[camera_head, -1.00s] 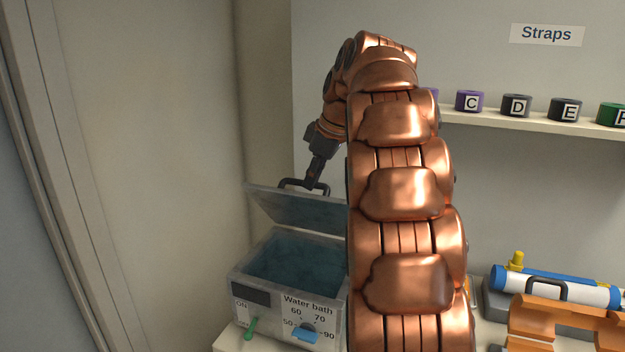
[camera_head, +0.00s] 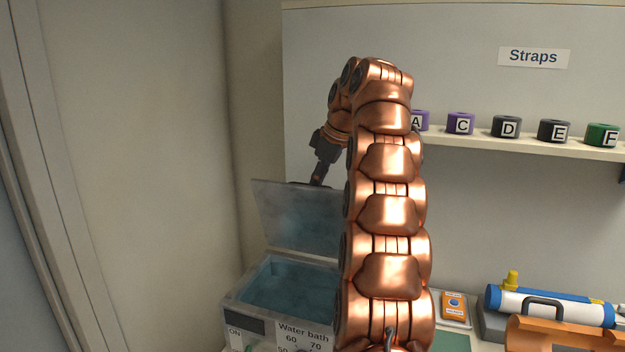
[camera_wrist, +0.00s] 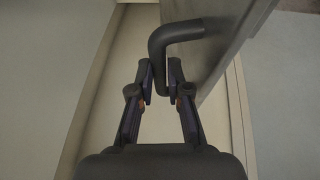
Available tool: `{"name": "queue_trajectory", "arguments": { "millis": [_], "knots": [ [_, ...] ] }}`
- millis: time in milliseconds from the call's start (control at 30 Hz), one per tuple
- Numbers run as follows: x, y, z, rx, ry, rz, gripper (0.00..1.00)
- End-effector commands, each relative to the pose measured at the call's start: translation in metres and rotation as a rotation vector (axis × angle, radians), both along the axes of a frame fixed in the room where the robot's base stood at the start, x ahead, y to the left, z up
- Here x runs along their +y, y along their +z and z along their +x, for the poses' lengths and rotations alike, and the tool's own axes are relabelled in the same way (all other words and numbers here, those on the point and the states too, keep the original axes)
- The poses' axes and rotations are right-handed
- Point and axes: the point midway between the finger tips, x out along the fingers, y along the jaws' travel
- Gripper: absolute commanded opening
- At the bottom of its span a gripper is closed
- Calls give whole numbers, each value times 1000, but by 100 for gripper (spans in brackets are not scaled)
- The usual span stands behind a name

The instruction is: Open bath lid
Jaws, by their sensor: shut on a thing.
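The water bath (camera_head: 235,310) is a grey box at the lower left in the head view, with bluish water inside. Its lid (camera_head: 300,215) stands raised, close to upright, at the back of the bath. My gripper (camera_head: 317,180) is behind the lid's top edge, its fingertips hidden by the lid. In the wrist view my gripper (camera_wrist: 160,75) is shut on the dark lid handle (camera_wrist: 178,32), with a finger on each side. The grey lid (camera_wrist: 232,25) runs along the right there.
A shelf (camera_head: 480,139) with several lettered straps runs along the back wall under a Straps sign (camera_head: 533,57). A blue and white cylinder (camera_head: 570,310), an orange piece (camera_head: 540,335) and an orange device (camera_head: 453,306) lie to the right. My arm hides the bath's right side.

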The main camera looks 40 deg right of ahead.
Motion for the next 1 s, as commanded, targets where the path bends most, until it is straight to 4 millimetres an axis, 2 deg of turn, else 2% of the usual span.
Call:
{"name": "queue_trajectory", "arguments": {
  "millis": [433,467,700,1000],
  "knots": [
    [-6,0,3,4,0,-1,0],
    [-6,-1,3,4,0,-1,17],
    [-6,0,2,4,-2,0,41],
    [-6,-1,2,4,-3,0,41]
  ]
}}
